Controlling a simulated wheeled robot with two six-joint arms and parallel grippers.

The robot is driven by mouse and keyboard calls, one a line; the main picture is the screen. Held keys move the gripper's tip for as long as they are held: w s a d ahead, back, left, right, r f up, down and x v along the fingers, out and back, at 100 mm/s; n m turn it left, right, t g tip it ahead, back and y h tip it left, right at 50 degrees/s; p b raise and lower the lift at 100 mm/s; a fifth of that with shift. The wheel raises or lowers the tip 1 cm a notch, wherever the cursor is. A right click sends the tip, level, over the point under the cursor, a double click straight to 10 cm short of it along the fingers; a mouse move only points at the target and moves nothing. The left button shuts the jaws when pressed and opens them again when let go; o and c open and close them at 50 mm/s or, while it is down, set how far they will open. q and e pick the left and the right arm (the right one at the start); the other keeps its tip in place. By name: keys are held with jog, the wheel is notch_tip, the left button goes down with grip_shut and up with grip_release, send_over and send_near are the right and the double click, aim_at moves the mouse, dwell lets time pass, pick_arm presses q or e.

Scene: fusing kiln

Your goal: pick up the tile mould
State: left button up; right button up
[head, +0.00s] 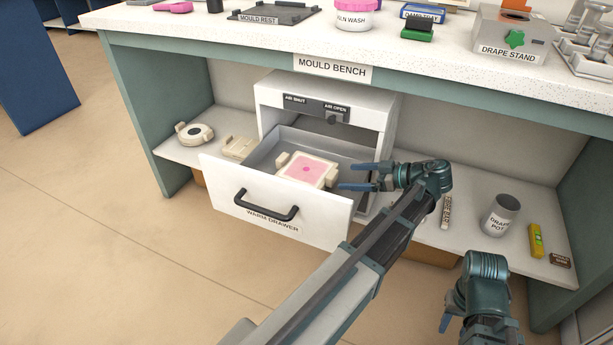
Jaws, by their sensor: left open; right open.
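The tile mould (307,170), a square cream block with side lugs and a pink face with a darker spot, lies in the open warm drawer (275,213). My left gripper (347,177) is open and empty, just to the right of the mould over the drawer's right side, its fingers pointing left. It looks apart from the mould, though the exact height gap is hard to tell. My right gripper (446,322) is low at the bottom right, away from the drawer, open, and partly hidden by its own wrist.
The drawer cabinet (385,110) stands on the shelf under the mould bench (450,75). A round cream mould (194,134) and another cream block (238,148) lie left of it. A drape pot (500,215), yellow tool (536,240) and small dark block (560,260) stand right.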

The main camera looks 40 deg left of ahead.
aim_at(336, 176)
pick_arm(q)
jog(key=shift+a+f, duration=0.2)
jog(key=shift+a, duration=0.05)
jog(key=b+x, duration=0.1)
jog(key=x, duration=0.2)
jog(key=b+x, duration=0.1)
jog(key=shift+w+a+f+b, duration=0.2)
jog(key=shift+w+f+b, duration=0.1)
jog(key=shift+f, duration=0.05)
jog(key=shift+r, duration=0.1)
grip_shut()
